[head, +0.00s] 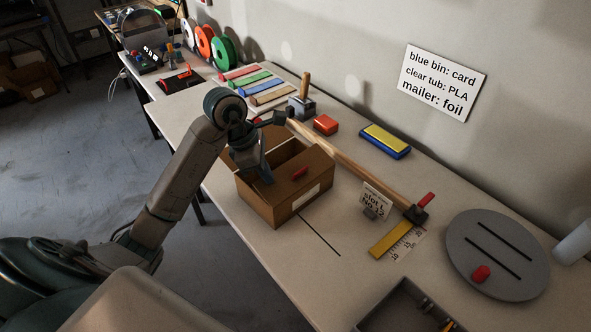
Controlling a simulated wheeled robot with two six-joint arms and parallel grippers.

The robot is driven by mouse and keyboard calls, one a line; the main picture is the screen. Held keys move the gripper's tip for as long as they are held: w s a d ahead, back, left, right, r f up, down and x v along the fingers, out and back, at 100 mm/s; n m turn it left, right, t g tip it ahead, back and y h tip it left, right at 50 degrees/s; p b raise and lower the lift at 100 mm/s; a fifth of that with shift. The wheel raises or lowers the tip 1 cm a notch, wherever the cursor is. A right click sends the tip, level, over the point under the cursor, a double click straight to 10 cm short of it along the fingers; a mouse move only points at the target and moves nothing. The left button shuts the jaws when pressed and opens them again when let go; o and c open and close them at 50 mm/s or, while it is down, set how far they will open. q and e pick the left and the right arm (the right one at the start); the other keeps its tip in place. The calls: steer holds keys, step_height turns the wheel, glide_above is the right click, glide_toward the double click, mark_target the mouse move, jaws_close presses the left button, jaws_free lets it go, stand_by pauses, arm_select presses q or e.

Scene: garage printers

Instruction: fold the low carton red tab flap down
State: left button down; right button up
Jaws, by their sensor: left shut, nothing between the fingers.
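The low open carton (262,205) is brown cardboard and stands on the table, with a pale label on its front side. Its red tab (299,173) shows at the near right part, on a brown panel by the rim. I cannot tell the exact angle of that flap. My left gripper (266,179) is shut and empty, pointing down over the left part of the carton, left of the red tab. It hides part of the carton's opening and left rim. My right gripper is out of view.
A wooden bar (350,167) runs just behind the carton to a dark clamp with a red handle (425,200). A grey disc (497,255) lies farther right. Bare table lies in front of the carton.

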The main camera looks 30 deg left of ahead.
arm_select(q)
steer(key=shift+f+b, duration=0.95)
steer(key=shift+f, duration=0.1)
steer(key=shift+r, duration=0.1)
step_height(320, 180, up, 5)
steer(key=p, duration=0.5)
stand_by(0.3)
stand_by(0.4)
